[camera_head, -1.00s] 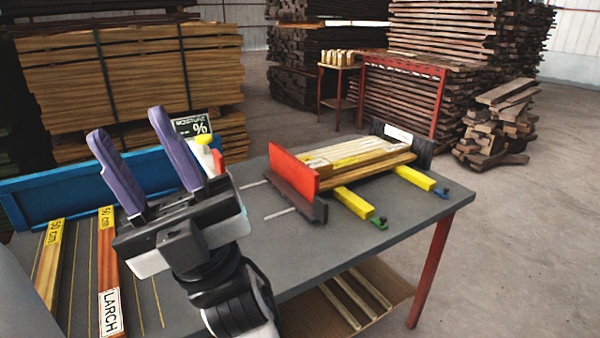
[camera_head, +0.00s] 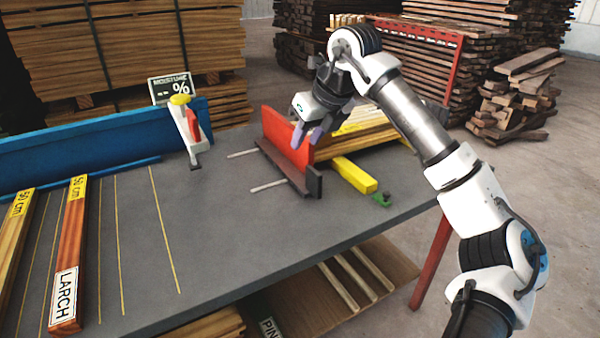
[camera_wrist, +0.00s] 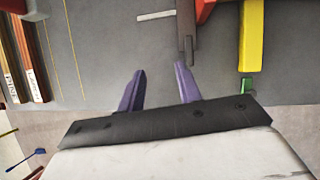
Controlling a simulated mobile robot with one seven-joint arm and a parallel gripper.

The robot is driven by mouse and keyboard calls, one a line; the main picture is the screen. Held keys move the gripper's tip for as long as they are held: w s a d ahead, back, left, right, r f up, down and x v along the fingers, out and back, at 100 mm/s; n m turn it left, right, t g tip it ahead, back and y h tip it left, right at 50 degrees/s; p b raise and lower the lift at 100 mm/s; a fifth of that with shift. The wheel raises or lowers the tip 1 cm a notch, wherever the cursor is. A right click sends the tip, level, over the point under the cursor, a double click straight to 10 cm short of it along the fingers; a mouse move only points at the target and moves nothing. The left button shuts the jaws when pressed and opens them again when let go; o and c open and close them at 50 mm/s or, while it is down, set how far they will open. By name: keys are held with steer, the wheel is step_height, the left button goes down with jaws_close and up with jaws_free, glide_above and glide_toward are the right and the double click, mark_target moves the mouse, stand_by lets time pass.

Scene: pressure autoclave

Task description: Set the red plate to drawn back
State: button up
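The red plate (camera_head: 287,141) stands upright on a dark base (camera_head: 290,172) on the grey table, beside the stacked boards (camera_head: 365,140). Two thin metal rods (camera_head: 268,186) stick out from the base to the left. My gripper (camera_head: 308,138) is above the table at the plate's right, board-facing side. Its purple fingers point down, apart and empty, and partly hide the boards. In the wrist view the fingers (camera_wrist: 160,70) are spread, with the right fingertip close to the end of the dark base (camera_wrist: 187,35). Contact cannot be told. Only a corner of the red plate (camera_wrist: 204,10) shows there.
A yellow bar (camera_head: 353,175) with a green end lies right of the base. A moisture meter (camera_head: 187,128) stands by the blue rail (camera_head: 100,145). Labelled wood strips (camera_head: 72,245) lie at left. The table's middle is clear. My arm covers the right side.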

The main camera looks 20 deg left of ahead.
mark_target(314, 170)
steer(key=w+d+m+h, duration=0.1)
steer(key=w+d+h, duration=0.1)
steer(key=w+d, duration=0.15)
steer(key=shift+t+y, duration=0.3)
steer(key=x, duration=0.9)
steer(key=s+x, duration=0.1)
steer(key=x, duration=0.3)
steer(key=shift+a+f+p, duration=0.1)
steer(key=shift+f+p, duration=0.15)
steer(key=shift+p, duration=0.1)
jaws_close()
